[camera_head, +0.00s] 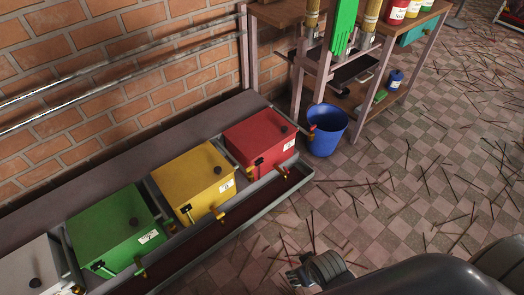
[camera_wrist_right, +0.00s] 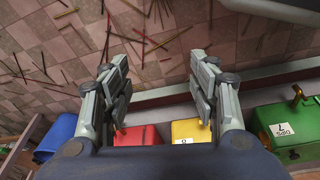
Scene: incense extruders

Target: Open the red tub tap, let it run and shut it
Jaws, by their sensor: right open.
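The red tub (camera_head: 262,136) stands at the right end of a row of tubs, with a white label on its front. A small black lever with brass (camera_head: 258,161) shows at its left front edge; its exact position is too small to tell. I see no stream from it. The red tub also shows in the right wrist view (camera_wrist_right: 142,135), beyond my fingers. My right gripper (camera_head: 288,276) is low in the head view, in front of the trough and apart from the red tub. In the wrist view its fingers (camera_wrist_right: 158,65) are spread with nothing between them. My left gripper is out of view.
A yellow tub (camera_head: 193,178), a green tub (camera_head: 110,228) and a pale tub (camera_head: 32,268) continue the row behind a long trough (camera_head: 215,236). A blue bucket (camera_head: 327,130) stands right of the red tub, near a wooden table. Thin sticks litter the tiled floor.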

